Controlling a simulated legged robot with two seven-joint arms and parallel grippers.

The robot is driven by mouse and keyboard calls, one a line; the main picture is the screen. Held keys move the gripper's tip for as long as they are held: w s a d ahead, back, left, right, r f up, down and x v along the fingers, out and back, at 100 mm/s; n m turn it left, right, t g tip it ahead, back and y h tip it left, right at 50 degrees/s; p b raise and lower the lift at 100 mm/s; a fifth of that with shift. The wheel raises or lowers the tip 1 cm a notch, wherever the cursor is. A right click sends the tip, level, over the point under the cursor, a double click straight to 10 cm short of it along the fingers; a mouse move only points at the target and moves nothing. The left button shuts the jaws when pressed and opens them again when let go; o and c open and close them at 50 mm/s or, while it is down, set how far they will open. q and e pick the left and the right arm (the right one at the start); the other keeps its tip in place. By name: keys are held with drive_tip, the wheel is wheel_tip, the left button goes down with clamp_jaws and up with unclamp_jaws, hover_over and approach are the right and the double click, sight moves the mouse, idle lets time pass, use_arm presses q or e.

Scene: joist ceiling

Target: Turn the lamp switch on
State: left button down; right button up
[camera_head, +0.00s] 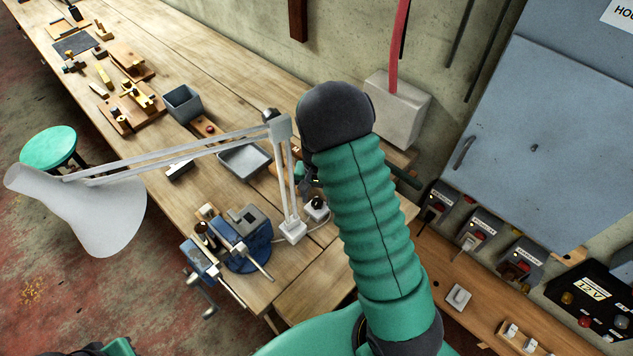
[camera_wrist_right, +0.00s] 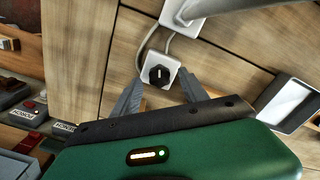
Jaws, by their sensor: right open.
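The lamp switch is a white box with a black round knob (camera_head: 316,209), on the bench beside the foot of the white desk lamp (camera_head: 85,205). In the right wrist view the knob (camera_wrist_right: 158,74) has a light mark, and a cable runs from the box. My right gripper (camera_wrist_right: 162,80) is open and empty, its grey fingertips to either side of the switch; I cannot tell if they touch it. In the head view my right arm largely hides this gripper (camera_head: 313,181). A bit of green and dark, likely my left arm's end, shows at the bottom left edge.
A blue vise (camera_head: 245,240) stands left of the lamp foot. A grey tray (camera_head: 243,161) lies behind on the wooden bench (camera_head: 170,215). Several labelled switch boxes (camera_head: 475,233) are on the right, below a blue-grey cabinet (camera_head: 560,130). A green stool (camera_head: 48,147) is at left.

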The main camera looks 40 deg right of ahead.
sight(317, 202)
use_arm(q)
drive_tip(key=shift+b+x, duration=0.7)
drive_tip(key=shift+x, duration=0.1)
use_arm(e)
wheel_tip(317, 202, up, 16)
drive_tip(key=shift+f, duration=0.2)
use_arm(q)
drive_tip(key=shift+s, duration=0.3)
